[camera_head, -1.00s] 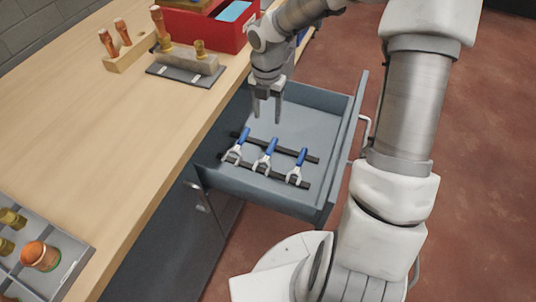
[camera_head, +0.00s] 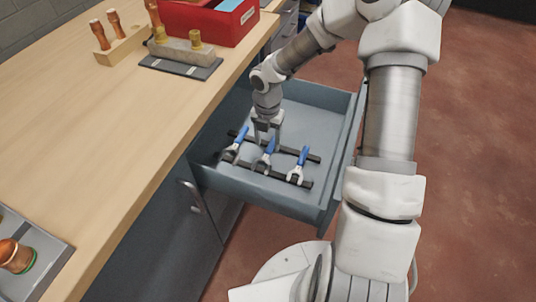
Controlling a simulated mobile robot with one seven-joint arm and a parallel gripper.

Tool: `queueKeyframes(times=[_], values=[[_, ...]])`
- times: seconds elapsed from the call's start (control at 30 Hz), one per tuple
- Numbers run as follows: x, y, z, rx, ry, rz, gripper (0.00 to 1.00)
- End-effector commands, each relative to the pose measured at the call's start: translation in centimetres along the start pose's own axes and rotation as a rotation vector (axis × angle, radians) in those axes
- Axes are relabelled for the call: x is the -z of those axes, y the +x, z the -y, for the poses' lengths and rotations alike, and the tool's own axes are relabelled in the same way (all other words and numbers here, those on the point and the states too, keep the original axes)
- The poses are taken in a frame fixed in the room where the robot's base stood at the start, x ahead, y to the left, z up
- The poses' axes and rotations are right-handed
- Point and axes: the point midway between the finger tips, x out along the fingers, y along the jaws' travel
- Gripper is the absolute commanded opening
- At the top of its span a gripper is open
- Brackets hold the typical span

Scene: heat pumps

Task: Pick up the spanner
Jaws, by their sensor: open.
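Three spanners with blue handles and silver heads lie side by side on two black rails in an open grey drawer. They are the left spanner (camera_head: 236,147), the middle spanner (camera_head: 266,157) and the right spanner (camera_head: 299,166). My gripper (camera_head: 267,136) is open and points down inside the drawer, at the handle end of the middle spanner. Its fingers partly cover that handle's end. I cannot tell whether the fingers touch the handle or straddle it.
The drawer (camera_head: 273,197) has raised walls around the spanners. The wooden worktop (camera_head: 120,140) runs along its left side. On it stand a red box (camera_head: 215,20), a wooden block with handled tools (camera_head: 118,45) and a grey tray (camera_head: 40,255).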

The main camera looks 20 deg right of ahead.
Motion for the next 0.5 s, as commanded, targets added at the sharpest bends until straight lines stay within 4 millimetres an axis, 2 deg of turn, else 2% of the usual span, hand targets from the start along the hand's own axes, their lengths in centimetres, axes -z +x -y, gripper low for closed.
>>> queueKeyframes(times=[0.03, 0.2, 0.47, 0.5], values=[[-0.1, 1.3, 0.1, 0.000, 0.001, -0.002, 0.59], [-0.2, 3.5, 0.0, -0.001, -0.002, -0.001, 0.59], [-0.2, 3.6, 0.0, -0.001, 0.000, 0.000, 0.59], [-0.2, 3.6, 0.0, -0.001, 0.000, 0.000, 0.52]])
